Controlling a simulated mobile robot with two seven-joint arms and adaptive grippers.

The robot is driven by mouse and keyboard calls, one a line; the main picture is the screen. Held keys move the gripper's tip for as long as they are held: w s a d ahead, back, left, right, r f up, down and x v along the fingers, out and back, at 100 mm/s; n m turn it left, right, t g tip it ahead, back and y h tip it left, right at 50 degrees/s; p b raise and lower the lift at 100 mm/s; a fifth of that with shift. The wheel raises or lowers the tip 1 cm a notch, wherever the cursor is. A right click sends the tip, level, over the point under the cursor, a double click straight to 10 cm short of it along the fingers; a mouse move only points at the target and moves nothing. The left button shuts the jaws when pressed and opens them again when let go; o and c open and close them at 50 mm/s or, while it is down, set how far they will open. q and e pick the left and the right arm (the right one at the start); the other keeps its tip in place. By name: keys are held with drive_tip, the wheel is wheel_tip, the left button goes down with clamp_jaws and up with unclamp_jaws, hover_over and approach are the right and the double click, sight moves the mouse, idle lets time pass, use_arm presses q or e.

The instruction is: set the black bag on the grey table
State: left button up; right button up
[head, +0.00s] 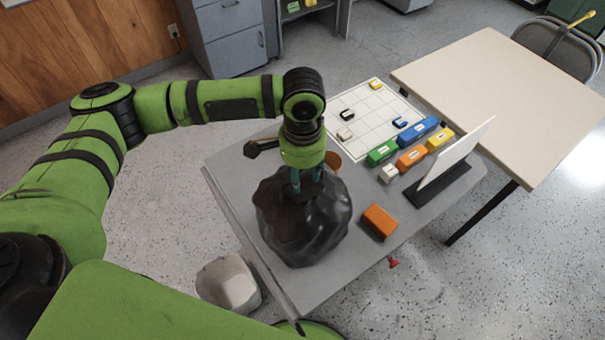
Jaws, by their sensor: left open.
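The black bag (303,225), a lumpy shiny sack, sits on the grey table (232,165) near its left front part. My left gripper (306,182) points down at the top of the bag. Its fingers are open and reach the bag's upper part; I cannot tell whether they touch it. The table's surface under the bag is hidden. My right gripper is not in view.
A white grid board (372,112) with small clips, coloured blocks (411,155), a white upright panel (455,152) and an orange block (380,221) occupy the grey table. A beige table (500,90) adjoins at right. A whitish bin (228,283) stands on the floor.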

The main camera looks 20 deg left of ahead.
use_arm(q)
wheel_tip(320, 180, up, 12)
drive_tip(key=b, duration=0.2)
drive_tip(key=shift+f, duration=0.25)
